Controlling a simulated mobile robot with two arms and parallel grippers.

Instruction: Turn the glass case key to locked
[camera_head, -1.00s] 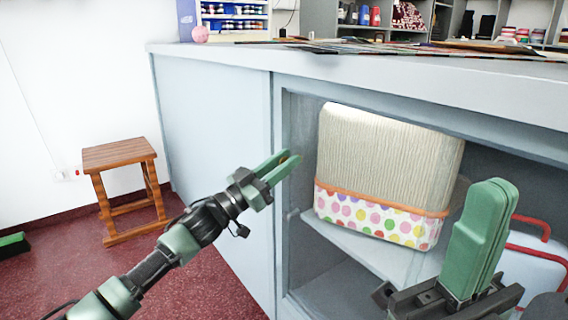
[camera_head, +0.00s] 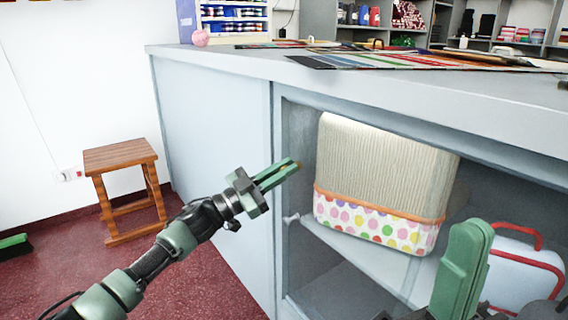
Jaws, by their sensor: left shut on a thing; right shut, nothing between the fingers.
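The counter's front (camera_head: 215,150) has a pale panel on the left and an open-looking compartment on the right. I cannot make out a glass pane. My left gripper (camera_head: 293,165) is at the compartment's left frame. Its fingers are shut on a small brownish piece, which seems to be the key; the fingers hide most of it, and its turn angle cannot be read. No lock is clearly visible. My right gripper (camera_head: 480,228) is at the lower right, shut and empty, in front of the compartment.
A cream ribbed box-shaped item (camera_head: 385,165) with a dotted band stands on the compartment's shelf. A white case with red handles (camera_head: 525,270) is at its right. A wooden stool (camera_head: 120,160) stands on the floor at left. Colour sheets (camera_head: 400,60) lie on the counter.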

